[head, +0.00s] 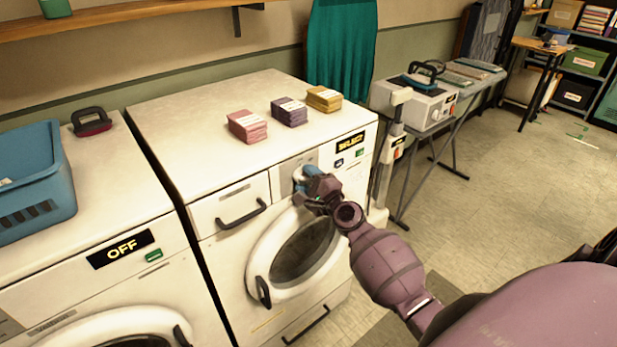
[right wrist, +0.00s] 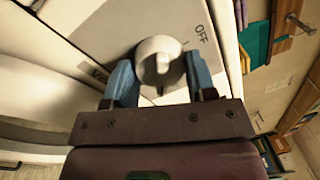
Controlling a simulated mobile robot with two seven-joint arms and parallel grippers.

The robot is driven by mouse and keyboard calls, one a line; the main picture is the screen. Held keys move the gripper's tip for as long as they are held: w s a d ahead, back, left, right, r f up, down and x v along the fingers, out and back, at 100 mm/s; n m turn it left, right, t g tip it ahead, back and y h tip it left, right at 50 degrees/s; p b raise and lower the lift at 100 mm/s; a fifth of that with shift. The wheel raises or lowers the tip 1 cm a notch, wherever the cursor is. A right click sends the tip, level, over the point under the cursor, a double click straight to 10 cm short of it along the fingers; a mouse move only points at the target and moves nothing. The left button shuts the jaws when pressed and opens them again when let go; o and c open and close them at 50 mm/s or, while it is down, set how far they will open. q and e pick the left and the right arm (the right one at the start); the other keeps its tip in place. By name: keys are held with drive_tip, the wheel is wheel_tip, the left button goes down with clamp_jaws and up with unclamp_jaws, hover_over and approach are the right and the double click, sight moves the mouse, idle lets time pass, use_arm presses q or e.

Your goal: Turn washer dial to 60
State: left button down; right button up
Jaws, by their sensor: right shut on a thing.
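The washer (head: 160,110) is white, with a round door and a display (head: 350,142) that reads SELECT. Its dial (right wrist: 159,62) is a pale round knob with a raised grip, and OFF is printed on the panel (right wrist: 115,25) beside it. My right gripper (right wrist: 158,82) has its blue fingers on both sides of the dial, shut on it. In the head view the right gripper (head: 308,182) is at the panel and mostly hides the dial. Other marks around the dial are mostly hidden or cut off. My left gripper is not in view.
Pink (head: 247,126), purple (head: 289,111) and yellow (head: 324,99) stacks sit on the washer top. A second machine on the left shows OFF (head: 120,248) and carries a blue basket (head: 35,190). A steam station (head: 412,105) stands at right. The floor (head: 520,190) at right is open.

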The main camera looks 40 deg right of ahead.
drive_tip(key=m+p, duration=0.1)
drive_tip(key=m, duration=0.3)
drive_tip(key=shift+r+p, duration=0.1)
drive_tip(key=shift+p, duration=0.3)
drive_tip(key=shift+m+h+p, duration=0.3)
drive_tip(key=shift+m+p, duration=0.05)
drive_tip(key=shift+m, duration=0.55)
drive_tip(key=o, duration=0.9)
